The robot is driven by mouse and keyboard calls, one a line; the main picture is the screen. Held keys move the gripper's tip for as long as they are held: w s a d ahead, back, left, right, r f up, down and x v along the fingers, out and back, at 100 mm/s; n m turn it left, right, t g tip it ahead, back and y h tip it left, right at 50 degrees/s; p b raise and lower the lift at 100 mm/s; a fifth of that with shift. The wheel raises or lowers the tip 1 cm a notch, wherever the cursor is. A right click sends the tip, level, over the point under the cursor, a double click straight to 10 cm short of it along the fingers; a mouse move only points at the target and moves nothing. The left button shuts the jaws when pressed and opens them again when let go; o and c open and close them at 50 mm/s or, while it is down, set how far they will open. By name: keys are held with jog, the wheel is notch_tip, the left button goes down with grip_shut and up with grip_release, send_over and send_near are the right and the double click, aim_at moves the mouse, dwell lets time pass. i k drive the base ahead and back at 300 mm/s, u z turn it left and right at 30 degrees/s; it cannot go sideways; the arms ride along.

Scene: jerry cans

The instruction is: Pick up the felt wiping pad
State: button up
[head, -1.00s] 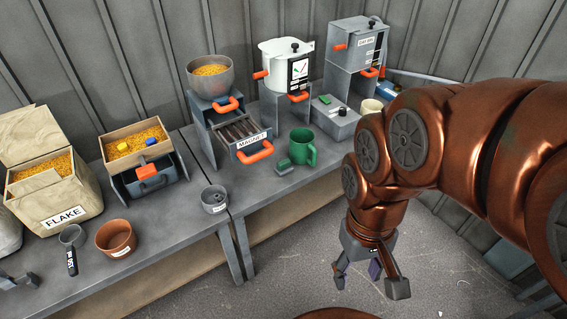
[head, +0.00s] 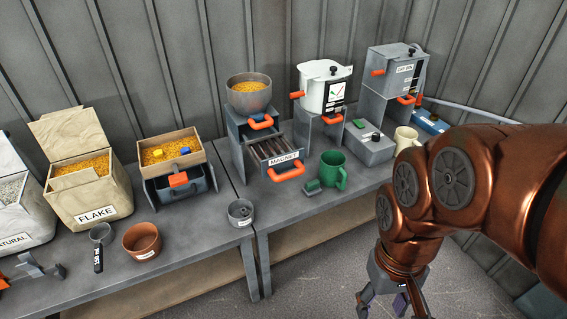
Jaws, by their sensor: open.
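A small grey-green block (head: 313,187), which looks like the felt wiping pad, lies on the bench just left of the green mug (head: 333,170). It is close to the bench's front edge. My gripper (head: 392,303) hangs at the lower right of the head view, in front of the bench and over the floor side. It points down, its fingers are spread, and nothing shows between them. The fingertips are partly cut off by the bottom edge of the picture. The gripper is clearly apart from the pad.
An open magnet drawer (head: 283,165) with an orange handle stands behind and left of the pad. A small grey cup (head: 240,212) sits left. Bench surface before the pad is clear.

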aim_at(312, 188)
jog(key=k, duration=0.5)
jog(key=u, duration=1.85)
jog(key=i, duration=1.45)
jog(key=z, duration=2.15)
